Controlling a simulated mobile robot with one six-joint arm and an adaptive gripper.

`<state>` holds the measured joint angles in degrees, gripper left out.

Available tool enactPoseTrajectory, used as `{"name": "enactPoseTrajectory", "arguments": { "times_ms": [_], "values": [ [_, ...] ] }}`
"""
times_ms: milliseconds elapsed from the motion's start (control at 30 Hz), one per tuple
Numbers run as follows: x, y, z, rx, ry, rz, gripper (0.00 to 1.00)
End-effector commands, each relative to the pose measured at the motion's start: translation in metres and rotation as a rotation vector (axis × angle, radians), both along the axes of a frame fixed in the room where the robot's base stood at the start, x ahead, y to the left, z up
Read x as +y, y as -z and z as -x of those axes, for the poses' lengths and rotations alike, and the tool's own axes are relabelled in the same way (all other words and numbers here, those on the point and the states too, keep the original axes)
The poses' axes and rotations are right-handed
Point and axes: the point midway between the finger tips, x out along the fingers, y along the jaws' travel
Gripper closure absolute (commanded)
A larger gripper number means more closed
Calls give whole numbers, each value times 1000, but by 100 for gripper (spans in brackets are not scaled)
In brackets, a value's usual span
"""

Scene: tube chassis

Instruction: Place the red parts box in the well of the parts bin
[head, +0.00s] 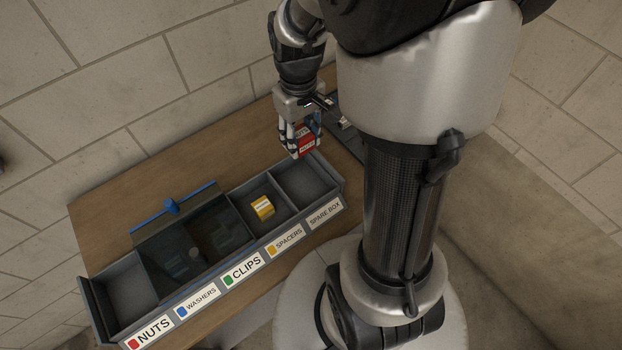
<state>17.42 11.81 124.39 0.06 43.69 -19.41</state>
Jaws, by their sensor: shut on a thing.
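My gripper (300,138) is shut on the red parts box (306,149), which has white labels reading NUTS. It holds the box above the back edge of the SPARE BOX well at the right end of the bin. The grey parts bin (334,209) stands on the wooden table. Its labels read NUTS, WASHERS, CLIPS, SPACERS and SPARE BOX from left to right. The NUTS well (132,291) at the left end looks empty. The SPARE BOX well (301,180) also looks empty.
A dark see-through cover (185,245) with a blue handle bar (172,206) lies over the WASHERS and CLIPS wells. A yellow box (262,207) sits in the SPACERS well. Bare wooden table (140,190) lies behind the bin. My column stands at the right.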

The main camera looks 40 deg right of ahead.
Motion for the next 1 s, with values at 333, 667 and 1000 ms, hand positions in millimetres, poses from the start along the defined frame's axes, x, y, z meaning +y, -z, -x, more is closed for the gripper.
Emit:
{"name": "enactPoseTrajectory", "arguments": {
  "times_ms": [333,667,1000],
  "values": [
    [1,97,2,8,0,-3,88],
    [1,147,1,3,0,-1,88],
    [1,188,1,5,0,-2,88]
  ]
}}
